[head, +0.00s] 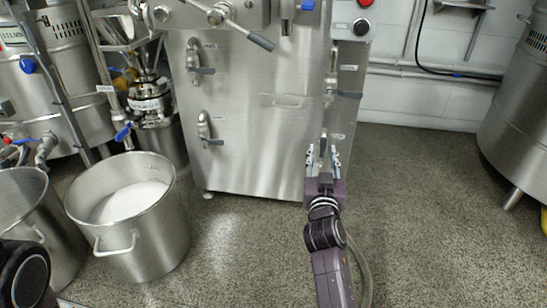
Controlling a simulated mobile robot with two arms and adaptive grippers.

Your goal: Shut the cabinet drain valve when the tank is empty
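The steel cabinet (255,135) stands in the middle of the head view. My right gripper (323,151) is at the lower right edge of the cabinet, pointing away from me. Its two fingers are apart. A small grey upright part, which looks like the drain valve's lever (323,143), shows between them; I cannot tell whether the fingers touch it. The gripper hides the valve body below. My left gripper is out of view; only a dark part of my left arm shows at bottom left. The inside of the tank cannot be seen.
A steel pot (145,240) with white contents stands on the floor at left, beside another pot (20,220). A mill (150,95) and a vessel with blue-handled valves (60,85) stand behind. A round vessel (515,120) stands at right. The speckled floor at right (430,200) is clear.

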